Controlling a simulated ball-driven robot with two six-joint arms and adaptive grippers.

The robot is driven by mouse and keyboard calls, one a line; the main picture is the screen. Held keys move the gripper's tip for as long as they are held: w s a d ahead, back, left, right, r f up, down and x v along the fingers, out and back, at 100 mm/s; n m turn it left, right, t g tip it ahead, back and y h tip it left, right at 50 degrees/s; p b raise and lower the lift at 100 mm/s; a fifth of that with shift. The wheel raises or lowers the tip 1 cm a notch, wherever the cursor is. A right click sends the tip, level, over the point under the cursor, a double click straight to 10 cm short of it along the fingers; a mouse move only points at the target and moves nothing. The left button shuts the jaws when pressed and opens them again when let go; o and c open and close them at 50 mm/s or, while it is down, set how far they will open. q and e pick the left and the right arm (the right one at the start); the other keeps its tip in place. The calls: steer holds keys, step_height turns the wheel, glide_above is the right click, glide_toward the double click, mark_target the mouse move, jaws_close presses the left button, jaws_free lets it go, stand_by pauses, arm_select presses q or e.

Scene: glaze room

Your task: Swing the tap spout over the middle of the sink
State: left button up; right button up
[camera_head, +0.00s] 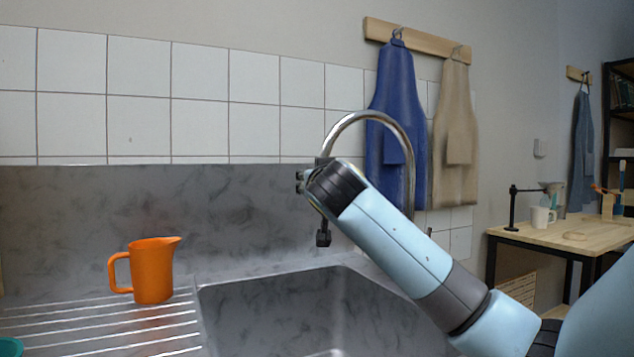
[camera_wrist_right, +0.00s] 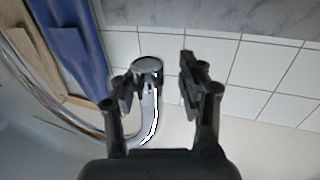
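The chrome tap spout (camera_head: 366,117) arches behind my right arm, and its tip is hidden behind my right wrist in the head view. In the right wrist view the spout's round end (camera_wrist_right: 147,67) lies between the two fingers of my right gripper (camera_wrist_right: 160,88), close to the left finger. The gripper is open; contact with the spout cannot be told. The grey sink (camera_head: 290,285) lies below, its right part hidden by my right arm. My left gripper is not in view.
An orange jug (camera_head: 152,272) stands on the ribbed drainboard (camera_head: 60,332) left of the sink. A blue apron (camera_head: 398,95) and a beige apron (camera_head: 455,125) hang behind the tap. A wooden table (camera_head: 560,240) stands at right.

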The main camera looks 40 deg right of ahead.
steer(key=v, duration=1.2)
steer(key=shift+d, duration=0.1)
stand_by(0.4)
